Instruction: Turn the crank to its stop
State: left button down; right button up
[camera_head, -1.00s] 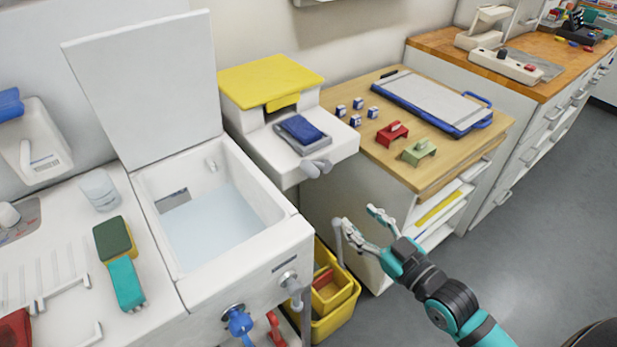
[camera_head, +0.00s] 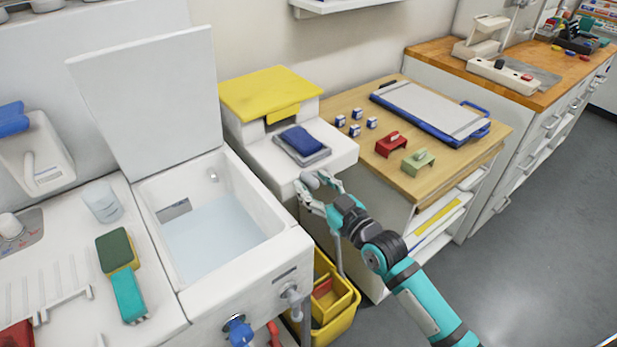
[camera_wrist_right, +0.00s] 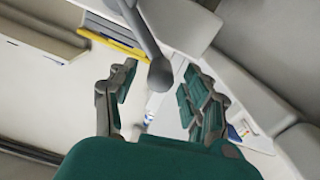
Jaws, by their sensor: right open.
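The grey crank (camera_head: 311,180) sits at the front of the white machine (camera_head: 335,157) with the yellow lid. My right gripper (camera_head: 318,190) is at the crank, its fingers partly covering it in the head view. In the right wrist view, the crank's grey arm and rounded knob (camera_wrist_right: 160,75) show between the fingertips of my right gripper (camera_wrist_right: 155,90). The fingers are apart, one on each side of the knob. I cannot tell whether either touches it. My left gripper is not in view.
A white basin (camera_head: 285,240) with a raised lid stands to the left. A yellow bucket (camera_head: 335,325) stands below on the floor. A wooden-topped cabinet (camera_head: 440,185) with red and green pieces is to the right. The grey floor (camera_head: 530,260) is free.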

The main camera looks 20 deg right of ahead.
jog(key=shift+x, duration=1.15)
jog(key=shift+f, duration=0.15)
grip_shut()
